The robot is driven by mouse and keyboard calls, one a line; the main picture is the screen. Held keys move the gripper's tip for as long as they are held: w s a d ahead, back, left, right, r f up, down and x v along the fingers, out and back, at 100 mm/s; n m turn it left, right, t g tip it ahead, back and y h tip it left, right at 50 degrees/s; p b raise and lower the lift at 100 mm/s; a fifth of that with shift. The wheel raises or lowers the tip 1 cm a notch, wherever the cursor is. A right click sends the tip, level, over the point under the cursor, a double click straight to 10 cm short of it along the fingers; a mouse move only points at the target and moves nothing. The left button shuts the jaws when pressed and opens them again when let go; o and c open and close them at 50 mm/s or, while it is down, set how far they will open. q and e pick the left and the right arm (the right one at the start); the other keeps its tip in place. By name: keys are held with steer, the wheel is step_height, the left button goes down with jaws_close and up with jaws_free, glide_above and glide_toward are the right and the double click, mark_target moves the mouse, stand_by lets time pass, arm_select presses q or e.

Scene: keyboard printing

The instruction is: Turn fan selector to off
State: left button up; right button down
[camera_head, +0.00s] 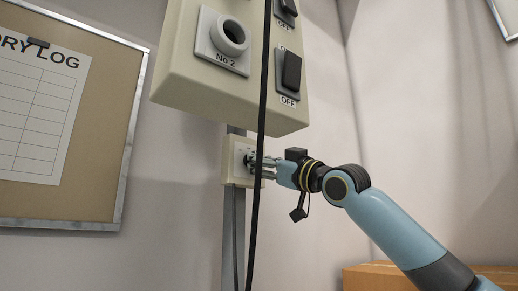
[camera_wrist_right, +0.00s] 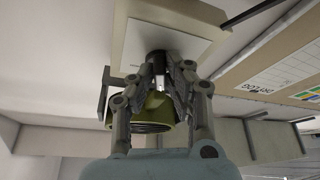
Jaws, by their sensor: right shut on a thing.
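A small cream box (camera_head: 231,172) with a pale front plate hangs under the large control box. My right gripper (camera_head: 254,161) is at its front, coming from the right, and its fingers hide most of the selector. In the right wrist view the dark selector knob (camera_wrist_right: 156,57), with a whitish mark, stands out from the pale plate (camera_wrist_right: 180,38). My right gripper (camera_wrist_right: 170,82) is shut on the knob, with fingers on both sides. The selector's setting and any labels cannot be read. My left gripper is not in view.
The large cream control box (camera_head: 175,85) overhangs just above, with a round "No 2" socket (camera_head: 230,35) and dark rocker switches (camera_head: 291,70). A black cable (camera_head: 258,195) hangs in front of the small box. A notice board (camera_head: 95,110) is at left, and a brown box (camera_head: 375,277) at lower right.

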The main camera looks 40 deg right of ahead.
steer(key=shift+d+r+n+g+y+p, duration=0.1)
steer(key=shift+n+g+y+p, duration=0.55)
steer(key=shift+n, duration=0.9)
steer(key=shift+d+r+n+g+y+p, duration=0.1)
steer(key=shift+n+g+y+p, duration=0.15)
steer(key=shift+n+y+p, duration=0.75)
steer(key=shift+n+h, duration=0.35)
steer(key=shift+n, duration=0.4)
steer(key=c, duration=1.3)
jaws_free()
steer(key=shift+c, duration=0.2)
steer(key=shift+f, duration=0.1)
